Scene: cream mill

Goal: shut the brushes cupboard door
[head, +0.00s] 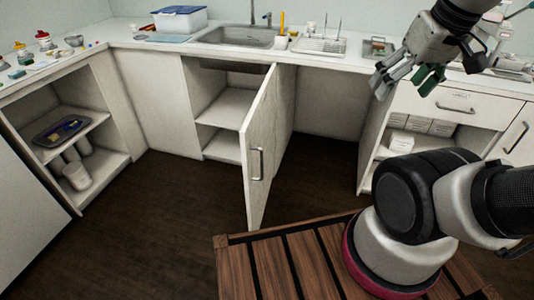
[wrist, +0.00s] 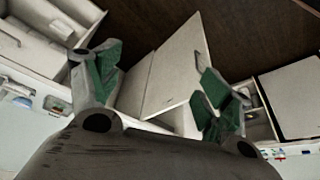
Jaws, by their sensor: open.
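A cream cupboard door (head: 264,143) stands wide open under the sink in the head view, swung out toward me with its metal handle (head: 256,164) low near its free edge. Behind it the cupboard's two shelf boards (head: 227,108) show and look empty. I cannot read a label on this door. The door also shows in the wrist view (wrist: 174,68), between my fingers but farther off. My gripper (head: 405,80) is open and empty, high at the right near the counter, apart from the door. Its green-padded fingers show in the wrist view (wrist: 158,85).
The counter holds a sink (head: 238,37), a blue-lidded box (head: 180,19) and a dish rack (head: 319,44). Open shelves at the left hold a dark tray (head: 60,130). A drawer (head: 447,104) is at the right. Dark floor (head: 185,190) is clear before the door.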

